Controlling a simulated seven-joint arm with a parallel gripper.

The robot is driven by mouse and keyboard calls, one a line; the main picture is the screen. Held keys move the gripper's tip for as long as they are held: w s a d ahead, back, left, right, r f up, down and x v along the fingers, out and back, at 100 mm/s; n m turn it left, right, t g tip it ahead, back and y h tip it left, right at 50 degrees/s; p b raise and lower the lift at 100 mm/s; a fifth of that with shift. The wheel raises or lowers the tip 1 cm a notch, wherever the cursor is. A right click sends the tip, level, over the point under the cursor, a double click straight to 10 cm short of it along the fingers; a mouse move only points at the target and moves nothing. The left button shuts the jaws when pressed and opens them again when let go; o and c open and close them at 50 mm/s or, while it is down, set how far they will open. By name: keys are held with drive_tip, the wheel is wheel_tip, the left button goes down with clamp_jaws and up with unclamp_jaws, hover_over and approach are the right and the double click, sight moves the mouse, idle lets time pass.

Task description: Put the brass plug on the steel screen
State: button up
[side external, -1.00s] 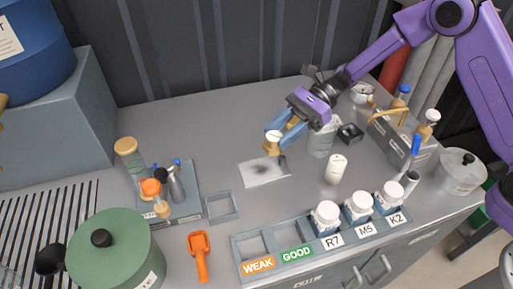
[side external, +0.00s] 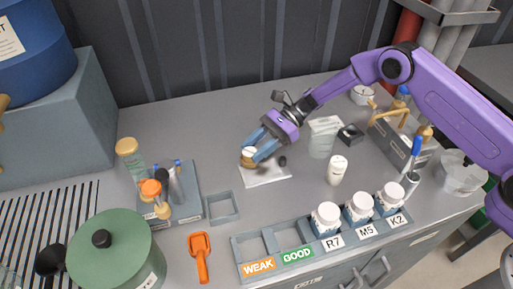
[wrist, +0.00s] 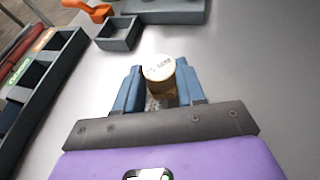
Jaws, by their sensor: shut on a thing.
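The brass plug (side external: 248,157), a short brass-coloured cylinder with a pale top, is between my gripper's fingers. In the wrist view the plug (wrist: 160,72) shows its pale, lettered round top upward. My gripper (side external: 257,150) is shut on it; the fingers (wrist: 160,92) flank it on both sides. A pale flat sheet (side external: 268,178), which looks like the steel screen, lies on the bench. The plug is at the sheet's back left edge in the side view. I cannot tell whether it touches the sheet or bench.
A small dark lump (side external: 283,160) is at the sheet's back edge. A white cylinder (side external: 337,170) and a clear container (side external: 323,137) stand to the right. A small empty grey tray (side external: 222,207), an orange scoop (side external: 200,257) and a slotted rack (side external: 320,237) with white-capped jars are nearer the front.

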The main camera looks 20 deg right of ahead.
drive_tip(key=shift+f, duration=0.25)
drive_tip(key=shift+f, duration=0.1)
drive_tip(key=o, duration=1.1)
drive_tip(key=shift+o, duration=0.2)
drive_tip(key=v, duration=0.3)
drive_tip(key=shift+d+r, duration=0.1)
drive_tip(key=shift+r, duration=0.3)
wheel_tip(320, 180, up, 6)
drive_tip(key=shift+r, duration=0.25)
